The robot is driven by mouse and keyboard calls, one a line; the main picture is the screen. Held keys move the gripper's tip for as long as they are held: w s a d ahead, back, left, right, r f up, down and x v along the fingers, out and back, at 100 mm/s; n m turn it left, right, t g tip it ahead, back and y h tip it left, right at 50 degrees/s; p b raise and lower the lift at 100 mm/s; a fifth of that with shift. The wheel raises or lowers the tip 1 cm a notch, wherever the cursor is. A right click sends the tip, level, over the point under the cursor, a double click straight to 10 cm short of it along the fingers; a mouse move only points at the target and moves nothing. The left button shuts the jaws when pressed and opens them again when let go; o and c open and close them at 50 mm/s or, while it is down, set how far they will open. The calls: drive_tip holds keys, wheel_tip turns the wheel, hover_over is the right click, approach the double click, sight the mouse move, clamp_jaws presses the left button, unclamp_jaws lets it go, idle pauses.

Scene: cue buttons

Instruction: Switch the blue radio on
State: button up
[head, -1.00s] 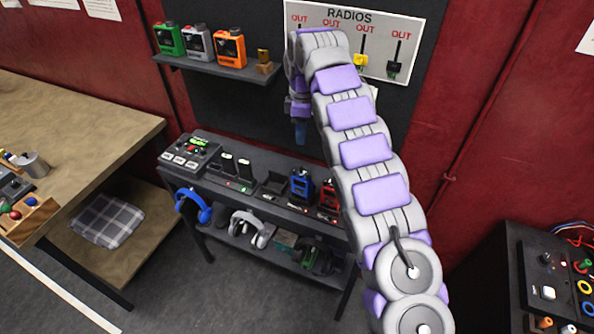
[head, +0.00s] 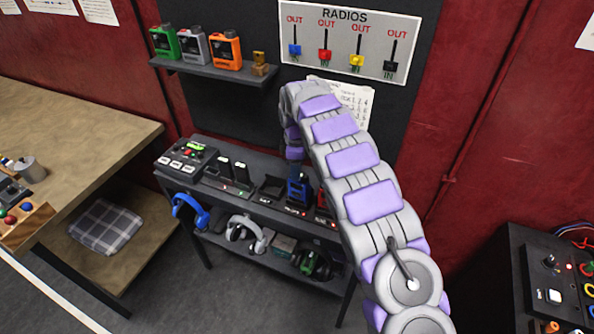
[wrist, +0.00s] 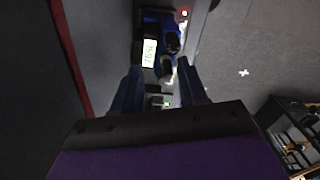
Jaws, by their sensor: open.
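The blue radio (head: 299,191) stands upright in a charger on the table's top, beside a red radio (head: 322,203). My gripper (head: 294,166) points down just above the blue radio. Whether a finger touches the radio cannot be told.
A RADIOS board (head: 348,42) with blue, red, yellow and black markers hangs above. A console (head: 187,160) and empty chargers (head: 233,172) stand left of the blue radio. Blue headphones (head: 190,210) hang below.

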drive_tip(key=shift+a+f, duration=0.35)
drive_tip(key=shift+a, duration=0.3)
drive_tip(key=shift+a+f, duration=0.3)
drive_tip(key=shift+a, duration=0.4)
drive_tip(key=shift+d+r, duration=0.25)
drive_tip(key=shift+d, duration=1)
drive_tip(key=c, duration=0.4)
drive_tip(key=shift+a+f, duration=0.1)
drive_tip(key=shift+a, duration=0.2)
drive_tip(key=c, duration=0.3)
drive_tip(key=shift+a+f, duration=0.15)
drive_tip(key=shift+a, duration=0.7)
clamp_jaws()
drive_tip(key=shift+d, duration=0.2)
drive_tip(key=o, duration=0.7)
unclamp_jaws()
drive_tip(key=shift+d, duration=0.4)
drive_tip(key=shift+a, duration=0.1)
